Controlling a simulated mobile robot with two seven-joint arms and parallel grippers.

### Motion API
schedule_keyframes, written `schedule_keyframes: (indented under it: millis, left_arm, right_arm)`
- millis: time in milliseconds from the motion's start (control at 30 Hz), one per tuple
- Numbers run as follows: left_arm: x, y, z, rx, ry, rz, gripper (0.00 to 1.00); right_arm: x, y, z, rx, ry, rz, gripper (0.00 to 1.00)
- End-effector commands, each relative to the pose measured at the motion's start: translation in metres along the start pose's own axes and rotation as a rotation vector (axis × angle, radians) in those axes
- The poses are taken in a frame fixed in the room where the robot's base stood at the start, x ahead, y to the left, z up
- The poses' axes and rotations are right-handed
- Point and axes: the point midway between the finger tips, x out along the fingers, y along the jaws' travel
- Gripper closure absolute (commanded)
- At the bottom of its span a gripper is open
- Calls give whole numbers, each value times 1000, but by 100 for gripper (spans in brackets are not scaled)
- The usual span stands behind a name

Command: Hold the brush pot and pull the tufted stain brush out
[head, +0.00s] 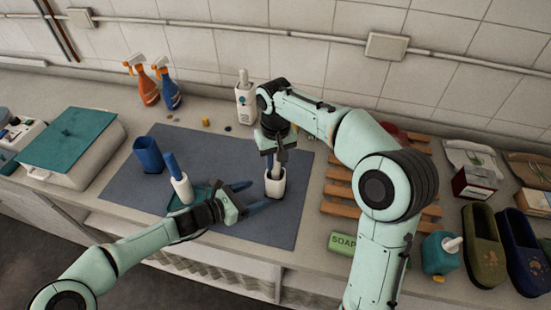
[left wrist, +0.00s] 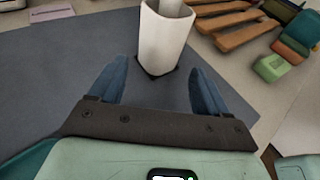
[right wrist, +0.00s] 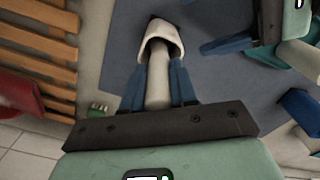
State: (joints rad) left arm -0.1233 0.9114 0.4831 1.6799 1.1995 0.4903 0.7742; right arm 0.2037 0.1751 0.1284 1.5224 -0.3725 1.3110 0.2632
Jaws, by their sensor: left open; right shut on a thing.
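The brush pot (head: 275,189) is a white cup standing upright on the blue-grey mat, right of its middle. The grey brush handle (right wrist: 157,85) rises from its mouth; the tufted end is hidden inside the pot. My right gripper (head: 281,156) comes from above and is shut on this handle. My left gripper (head: 257,196) is open and low over the mat, left of the pot. In the left wrist view, the pot (left wrist: 165,42) stands just ahead of its blue fingertips, roughly between them, with no clear contact.
A white pot with a blue handle (head: 181,188) and an empty-looking blue cup (head: 148,156) stand left on the mat (head: 208,146). A white container (head: 245,103) stands behind. A wooden rack (head: 335,190) and a green soap box (head: 343,243) lie to the right.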

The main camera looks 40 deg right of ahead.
Motion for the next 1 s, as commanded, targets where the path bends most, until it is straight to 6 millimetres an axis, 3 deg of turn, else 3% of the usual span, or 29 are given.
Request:
schedule_keyframes:
  millis: [300, 500, 967, 1000]
  left_arm:
    - [48, -1, 0, 0, 0, -1, 23]
    - [68, 0, 0, 1, 1, 0, 23]
    - [77, -1, 0, 1, 1, -1, 23]
    - [77, -1, 0, 1, 1, -2, 30]
  right_arm:
    - [0, 0, 0, 0, 1, 0, 100]
    - [-1, 0, 0, 0, 1, -1, 100]
    - [0, -3, 0, -3, 0, -6, 100]
    - [0, -3, 0, -3, 0, -6, 100]
